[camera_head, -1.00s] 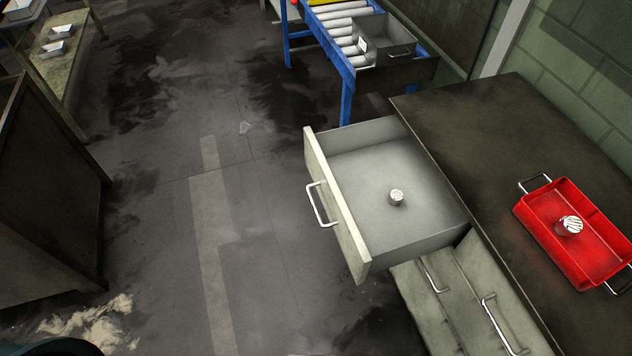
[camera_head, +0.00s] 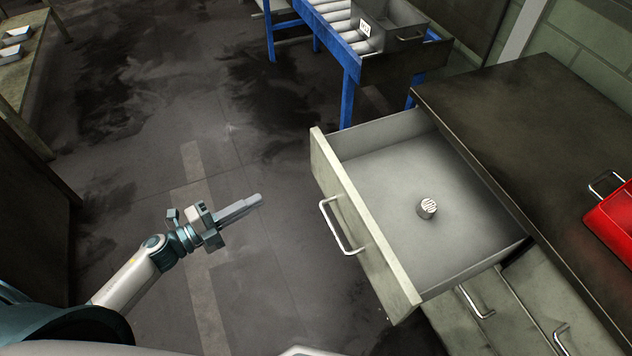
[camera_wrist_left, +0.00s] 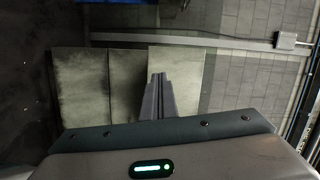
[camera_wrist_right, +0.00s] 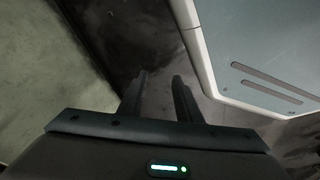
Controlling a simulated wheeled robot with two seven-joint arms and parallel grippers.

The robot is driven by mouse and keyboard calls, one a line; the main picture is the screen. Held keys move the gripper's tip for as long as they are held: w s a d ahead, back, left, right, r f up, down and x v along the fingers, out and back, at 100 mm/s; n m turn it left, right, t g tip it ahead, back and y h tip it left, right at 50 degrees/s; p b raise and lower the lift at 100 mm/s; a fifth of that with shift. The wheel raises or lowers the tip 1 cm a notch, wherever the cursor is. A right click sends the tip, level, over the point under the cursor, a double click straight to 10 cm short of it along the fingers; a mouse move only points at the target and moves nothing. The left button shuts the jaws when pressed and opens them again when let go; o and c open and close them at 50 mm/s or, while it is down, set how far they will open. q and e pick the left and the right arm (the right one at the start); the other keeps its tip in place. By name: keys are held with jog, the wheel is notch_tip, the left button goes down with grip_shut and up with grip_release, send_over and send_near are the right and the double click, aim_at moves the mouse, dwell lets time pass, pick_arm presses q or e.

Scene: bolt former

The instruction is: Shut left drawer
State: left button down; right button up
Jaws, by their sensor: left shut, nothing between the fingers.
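The open drawer (camera_head: 372,240) sticks out of the dark-topped cabinet (camera_head: 540,120), with its pale front and metal handle (camera_head: 340,226) facing left. A small ribbed metal piece (camera_head: 426,208) stands on the drawer floor. My left gripper (camera_head: 258,200) is to the left of the drawer front, apart from it, with its fingers together and empty. The fingers also show closed in the left wrist view (camera_wrist_left: 158,82), before pale panels. My right gripper (camera_wrist_right: 158,82) shows only in the right wrist view, with its fingers apart and nothing between them.
A red tray (camera_head: 615,225) sits on the cabinet top at the right edge. Lower drawers with handles (camera_head: 475,303) are under the open one. A blue-framed roller conveyor (camera_head: 350,75) with a grey bin (camera_head: 400,45) stands behind. The floor left of the drawer is clear.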

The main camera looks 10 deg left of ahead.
aim_at(326, 180)
pick_arm(q)
jog(key=d+r+m+g+h, duration=0.1)
jog(key=s+d+r+m+h, duration=0.1)
jog(key=m, duration=0.1)
jog(key=d+r+m+g+h, duration=0.1)
jog(key=shift+s+r+m+g+b, duration=0.3)
jog(key=shift+s+r+m, duration=0.05)
jog(key=shift+r+m, duration=0.05)
pick_arm(e)
jog(key=shift+w+a, duration=0.2)
jog(key=shift+w, duration=0.5)
pick_arm(q)
jog(key=shift+w, duration=0.1)
